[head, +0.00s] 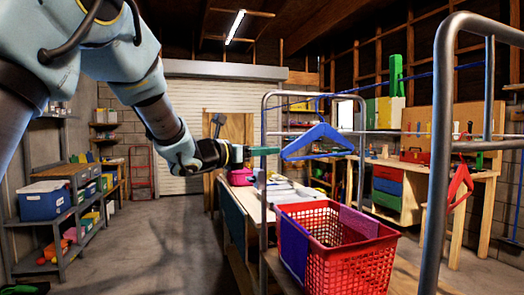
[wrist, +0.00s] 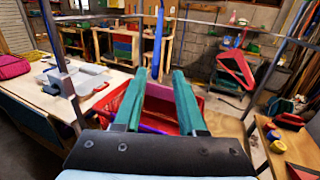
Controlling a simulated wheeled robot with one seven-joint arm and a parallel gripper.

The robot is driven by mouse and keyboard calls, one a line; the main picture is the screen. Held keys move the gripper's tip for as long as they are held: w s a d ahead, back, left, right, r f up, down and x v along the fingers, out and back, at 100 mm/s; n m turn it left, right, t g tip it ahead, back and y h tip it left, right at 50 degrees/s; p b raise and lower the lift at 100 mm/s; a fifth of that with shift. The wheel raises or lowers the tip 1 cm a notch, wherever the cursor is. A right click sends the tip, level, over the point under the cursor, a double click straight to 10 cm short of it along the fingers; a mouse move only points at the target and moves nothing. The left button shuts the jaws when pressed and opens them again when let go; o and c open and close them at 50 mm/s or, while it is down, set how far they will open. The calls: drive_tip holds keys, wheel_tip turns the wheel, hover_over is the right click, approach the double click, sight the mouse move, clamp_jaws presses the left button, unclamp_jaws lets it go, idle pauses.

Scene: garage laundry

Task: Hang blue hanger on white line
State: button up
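The blue hanger (head: 318,140) is upright in the head view, above the red basket, with its hook near a thin blue line (head: 445,71). I cannot tell whether the hook rests on that line. A pale, thin white line (head: 395,132) runs level across the rack, lower than the hook. My gripper (head: 277,151) is at the hanger's left end, with green fingers pointing right. In the wrist view the fingers (wrist: 158,74) stand apart, and the hanger (wrist: 158,42) shows edge-on as a narrow blue bar between and beyond the tips. Neither finger visibly touches it.
The red basket (head: 352,262) with purple cloth (head: 294,245) stands below the hanger. Grey metal rack posts (head: 441,130) rise at both sides. A red hanger (head: 459,184) is at the right. Shelves (head: 70,235) line the left wall; the floor between is clear.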

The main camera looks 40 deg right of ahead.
sight(287, 148)
drive_tip(key=d+p, duration=0.1)
drive_tip(key=d, duration=0.7)
drive_tip(key=shift+w+d+f+p, duration=0.1)
drive_tip(key=shift+d+p, duration=0.15)
drive_tip(key=shift+p, duration=0.1)
drive_tip(key=shift+d, duration=0.9)
drive_tip(key=shift+c, duration=0.2)
clamp_jaws()
drive_tip(key=shift+r, duration=0.2)
drive_tip(key=shift+r+p, duration=0.3)
drive_tip(key=shift+r, duration=1.9)
